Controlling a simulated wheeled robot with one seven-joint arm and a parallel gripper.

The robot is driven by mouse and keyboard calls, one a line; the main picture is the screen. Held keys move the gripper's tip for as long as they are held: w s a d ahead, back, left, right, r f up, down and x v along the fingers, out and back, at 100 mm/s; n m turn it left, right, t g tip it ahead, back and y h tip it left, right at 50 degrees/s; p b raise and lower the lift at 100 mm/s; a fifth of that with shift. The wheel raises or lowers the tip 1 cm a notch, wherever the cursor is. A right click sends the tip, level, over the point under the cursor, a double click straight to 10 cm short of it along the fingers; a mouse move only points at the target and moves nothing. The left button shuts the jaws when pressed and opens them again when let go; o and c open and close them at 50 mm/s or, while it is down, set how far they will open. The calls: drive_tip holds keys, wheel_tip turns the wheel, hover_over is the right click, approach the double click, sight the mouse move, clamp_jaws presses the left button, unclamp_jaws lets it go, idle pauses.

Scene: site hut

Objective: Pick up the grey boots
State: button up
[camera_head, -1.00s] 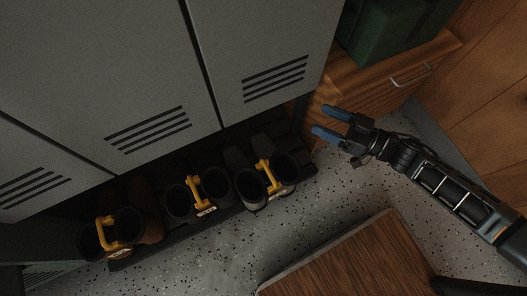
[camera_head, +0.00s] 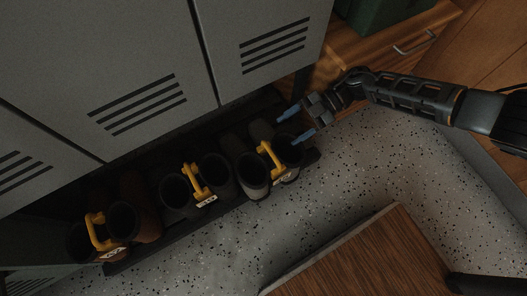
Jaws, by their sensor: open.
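The grey boots (camera_head: 254,180) stand as the rightmost pair on a low dark rack under the lockers, joined at the top by a yellow clip (camera_head: 270,160) with a white tag. My gripper (camera_head: 287,131) is open, with its blue fingertips pointing left at the right end of this pair. One fingertip overlaps the right boot in the picture; I cannot tell whether it touches. Nothing is between the fingers.
A dark pair of boots (camera_head: 176,199) and a brown pair (camera_head: 147,222), each with a yellow clip, stand to the left. Grey lockers (camera_head: 90,70) rise behind. A wooden drawer unit (camera_head: 390,55) is at upper right, a wooden top (camera_head: 370,260) in front. Speckled floor is clear between.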

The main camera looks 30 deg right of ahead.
sight(272, 147)
drive_tip(key=b+x, duration=0.2)
drive_tip(key=x, duration=0.5)
drive_tip(key=shift+s+a, duration=0.1)
drive_tip(key=shift+c, duration=0.5)
clamp_jaws()
drive_tip(key=shift+r, duration=0.1)
idle(0.7)
